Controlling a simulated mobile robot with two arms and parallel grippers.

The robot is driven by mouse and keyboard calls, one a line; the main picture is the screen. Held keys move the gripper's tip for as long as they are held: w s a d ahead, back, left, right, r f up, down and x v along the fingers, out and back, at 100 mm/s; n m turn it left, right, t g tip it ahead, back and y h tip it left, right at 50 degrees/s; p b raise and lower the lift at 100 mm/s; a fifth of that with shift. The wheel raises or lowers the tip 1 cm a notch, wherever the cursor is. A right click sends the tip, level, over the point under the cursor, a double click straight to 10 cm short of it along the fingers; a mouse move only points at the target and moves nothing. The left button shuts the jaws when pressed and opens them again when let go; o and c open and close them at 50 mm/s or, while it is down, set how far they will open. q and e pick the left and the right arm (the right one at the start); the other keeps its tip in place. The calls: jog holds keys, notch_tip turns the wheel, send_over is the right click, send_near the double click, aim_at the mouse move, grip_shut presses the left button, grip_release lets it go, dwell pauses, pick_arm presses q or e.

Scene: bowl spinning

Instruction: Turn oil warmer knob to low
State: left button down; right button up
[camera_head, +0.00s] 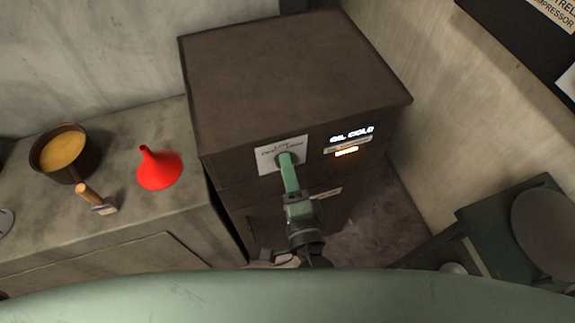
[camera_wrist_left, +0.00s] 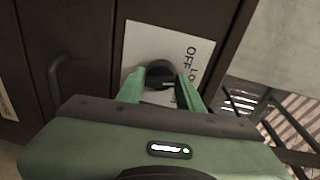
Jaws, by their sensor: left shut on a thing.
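The oil warmer (camera_head: 290,75) is a dark brown box cabinet in the middle of the head view. Its lit display (camera_head: 352,133) reads "OIL COLD". A white label plate (camera_head: 268,157) on its front surrounds the knob, which is mostly hidden behind my gripper there. In the left wrist view the round black knob (camera_wrist_left: 160,73) sits between the fingers, and the label beside it shows "OFF" and "Lo". My left gripper (camera_head: 287,160) reaches the knob, with its green fingers shut on it. The knob's pointer is hard to read. My right gripper does not show.
A counter on the left holds a pot of yellow liquid (camera_head: 63,152), a red funnel (camera_head: 159,168) and a wooden-handled brush (camera_head: 97,198). A dark stand with a round plate (camera_head: 548,230) is at the right. A dark handle (camera_wrist_left: 62,80) is left of the knob.

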pick_arm(q)
jog(key=shift+r+m+p, duration=0.2)
jog(key=shift+m+p, duration=0.5)
jog(key=shift+m, duration=0.4)
jog(key=shift+w, duration=0.1)
jog(key=c, duration=1)
grip_release()
jog(key=shift+d, duration=0.1)
jog(key=shift+o, duration=0.2)
jog(key=shift+f, duration=0.1)
jog(key=b+v, duration=0.2)
jog(key=v, duration=0.6)
